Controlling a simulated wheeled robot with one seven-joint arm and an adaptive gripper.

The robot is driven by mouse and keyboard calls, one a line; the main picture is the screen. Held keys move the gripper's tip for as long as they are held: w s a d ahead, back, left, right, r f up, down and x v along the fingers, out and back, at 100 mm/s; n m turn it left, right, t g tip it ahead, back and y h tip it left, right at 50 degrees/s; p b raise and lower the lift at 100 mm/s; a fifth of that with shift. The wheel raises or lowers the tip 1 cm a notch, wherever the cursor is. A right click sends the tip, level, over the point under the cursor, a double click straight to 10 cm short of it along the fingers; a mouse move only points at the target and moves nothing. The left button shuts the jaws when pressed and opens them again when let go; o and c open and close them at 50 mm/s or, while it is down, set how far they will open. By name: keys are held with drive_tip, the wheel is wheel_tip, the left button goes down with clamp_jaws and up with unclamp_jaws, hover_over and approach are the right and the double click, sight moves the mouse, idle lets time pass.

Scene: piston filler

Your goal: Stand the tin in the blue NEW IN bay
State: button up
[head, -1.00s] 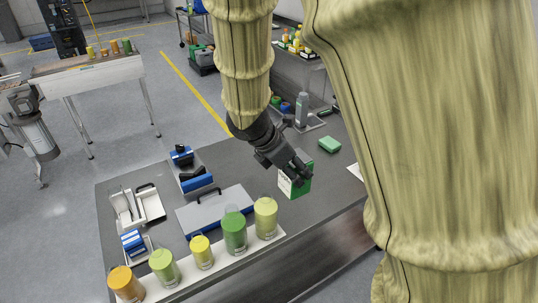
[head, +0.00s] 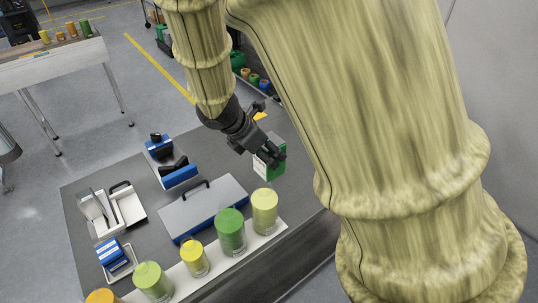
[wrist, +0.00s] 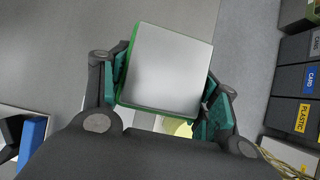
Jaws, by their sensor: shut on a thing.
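The tin (head: 270,157) is a green and white box on the right part of the dark bench, partly hidden by my fingers. My gripper (head: 268,152) is shut on it from above left. In the wrist view, the tin's plain silver top (wrist: 168,72) with green edges sits between teal finger pads. I cannot tell whether its base touches the bench. A holder with a blue front (head: 180,176) stands to the left, behind the grey case; no NEW IN lettering is readable, so I cannot tell whether it is the bay.
A grey case (head: 203,207) with a handle lies left of the tin. Several filled jars, including a green one (head: 230,232), line the white front strip. White trays (head: 128,204) and a blue-topped block (head: 112,252) are at left. Dark labelled bins (wrist: 292,82) show in the wrist view.

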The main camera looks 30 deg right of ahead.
wheel_tip(320, 180, down, 5)
drive_tip(key=b, duration=0.2)
drive_tip(key=shift+f+b, duration=0.1)
drive_tip(key=shift+b, duration=0.3)
drive_tip(key=shift+w+d+f, duration=0.1)
drive_tip(key=shift+w, duration=0.1)
drive_tip(key=shift+w+d+f+p, duration=0.85)
drive_tip(key=shift+w+d, duration=0.6)
drive_tip(key=shift+w, duration=0.75)
drive_tip(key=shift+w+d+f+p, duration=0.8)
drive_tip(key=shift+w+d, duration=0.7)
drive_tip(key=shift+w, duration=0.65)
drive_tip(key=shift+w+d+f+p, duration=0.8)
drive_tip(key=shift+w+d, duration=0.65)
drive_tip(key=shift+w, duration=0.75)
drive_tip(key=shift+f, duration=0.2)
drive_tip(key=o, duration=1.4)
drive_tip(key=shift+o, duration=0.2)
drive_tip(key=shift+r, duration=0.1)
